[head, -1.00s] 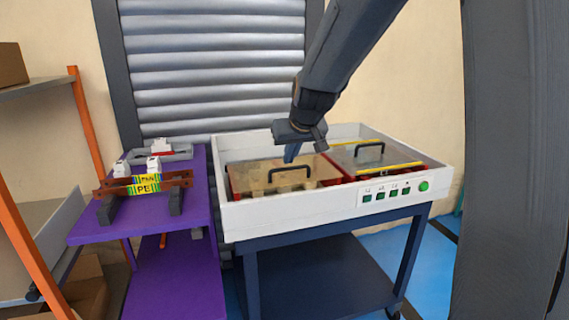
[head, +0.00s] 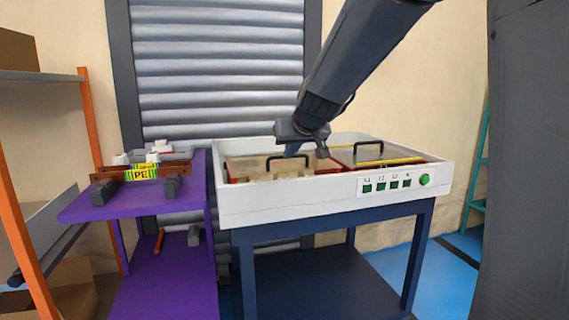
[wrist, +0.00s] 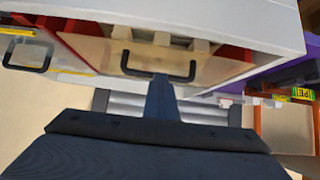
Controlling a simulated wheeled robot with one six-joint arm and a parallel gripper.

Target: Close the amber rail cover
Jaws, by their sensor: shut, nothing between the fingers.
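The amber rail cover (head: 255,165) is a see-through tan panel in the left bay of a white-walled machine tray. A black handle (head: 288,160) stands on it, and the cover with its handle also shows in the wrist view (wrist: 105,50). Red side walls and pale blocks (wrist: 170,38) show beside and through it. The cover looks tilted; I cannot tell how far it stands open. My gripper (head: 293,152) is shut and empty, just behind the handle. In the wrist view its fingertips (wrist: 161,80) overlap the handle's bar; contact is unclear.
A clear grey cover (head: 350,157) with a yellow edge and black handle (head: 368,148) lies to the right. The white front wall (head: 290,200) carries green buttons. A purple table (head: 130,205) with clamped bars stands left. Orange-posted shelves (head: 90,120) stand far left.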

